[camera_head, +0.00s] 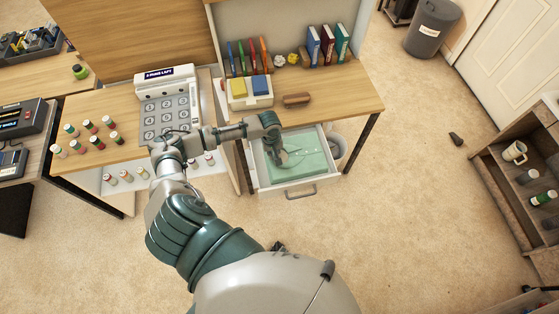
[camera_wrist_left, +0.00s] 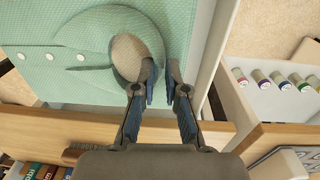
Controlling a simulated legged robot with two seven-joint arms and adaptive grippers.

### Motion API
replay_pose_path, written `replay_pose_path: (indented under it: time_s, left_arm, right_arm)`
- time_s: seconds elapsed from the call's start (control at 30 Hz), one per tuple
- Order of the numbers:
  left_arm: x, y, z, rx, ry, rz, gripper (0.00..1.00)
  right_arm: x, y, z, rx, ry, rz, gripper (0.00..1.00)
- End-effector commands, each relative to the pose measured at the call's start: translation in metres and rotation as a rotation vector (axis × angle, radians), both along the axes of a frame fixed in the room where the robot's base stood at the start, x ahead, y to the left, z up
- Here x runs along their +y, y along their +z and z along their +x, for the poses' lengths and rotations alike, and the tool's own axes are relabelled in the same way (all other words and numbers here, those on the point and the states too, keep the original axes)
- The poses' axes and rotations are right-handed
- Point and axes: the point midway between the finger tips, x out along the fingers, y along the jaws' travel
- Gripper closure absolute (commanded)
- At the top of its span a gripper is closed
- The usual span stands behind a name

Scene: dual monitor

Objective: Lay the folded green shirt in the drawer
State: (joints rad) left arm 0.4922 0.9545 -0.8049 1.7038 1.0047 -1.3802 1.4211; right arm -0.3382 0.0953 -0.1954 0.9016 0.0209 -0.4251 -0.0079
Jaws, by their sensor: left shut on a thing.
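The folded green shirt (camera_head: 303,163) lies in the open drawer (camera_head: 302,190) below the right desk. My left gripper (camera_head: 280,157) reaches into the drawer from the left and is shut on the shirt's left part. Whether the shirt touches the drawer bottom is hidden. My right gripper is not in view.
On the desk (camera_head: 345,95) above stand books (camera_head: 328,45), a white tray with yellow and blue blocks (camera_head: 250,92) and a brown brush-like block (camera_head: 297,99). Small bottles (camera_head: 90,127) stand on the left desk. A grey bin (camera_head: 337,148) is right of the drawer.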

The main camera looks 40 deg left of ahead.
Motion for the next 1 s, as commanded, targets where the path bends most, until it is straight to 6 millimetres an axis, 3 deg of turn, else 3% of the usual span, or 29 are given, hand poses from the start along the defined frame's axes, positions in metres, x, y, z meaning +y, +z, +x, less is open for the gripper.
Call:
replay_pose_path:
  time_s: [0.1, 0.27, 0.47, 0.67, 0.7, 0.8, 1.0]
  left_arm:
    - [0.003, -0.022, 0.0, 0.0, 0.0, -0.003, 1.0]
    - [0.004, -0.035, -0.001, 0.0, -0.001, -0.004, 1.0]
    - [0.004, -0.064, 0.0, 0.0, -0.003, -0.002, 1.0]
    - [0.001, -0.065, 0.0, -0.001, -0.005, 0.0, 1.0]
    - [0.001, -0.066, -0.001, 0.0, -0.005, -0.001, 0.83]
    - [0.001, -0.065, -0.001, 0.0, -0.005, -0.001, 0.63]
    - [0.004, -0.066, -0.001, 0.0, -0.005, -0.003, 0.63]
  right_arm:
    - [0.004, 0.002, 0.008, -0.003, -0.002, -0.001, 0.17]
    - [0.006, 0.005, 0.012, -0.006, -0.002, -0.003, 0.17]
    - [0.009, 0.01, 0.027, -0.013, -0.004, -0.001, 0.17]
    - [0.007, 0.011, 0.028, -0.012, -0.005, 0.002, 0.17]
    - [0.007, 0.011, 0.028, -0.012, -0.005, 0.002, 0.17]
    - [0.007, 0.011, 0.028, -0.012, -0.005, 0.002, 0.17]
    - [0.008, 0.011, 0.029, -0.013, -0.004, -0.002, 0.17]
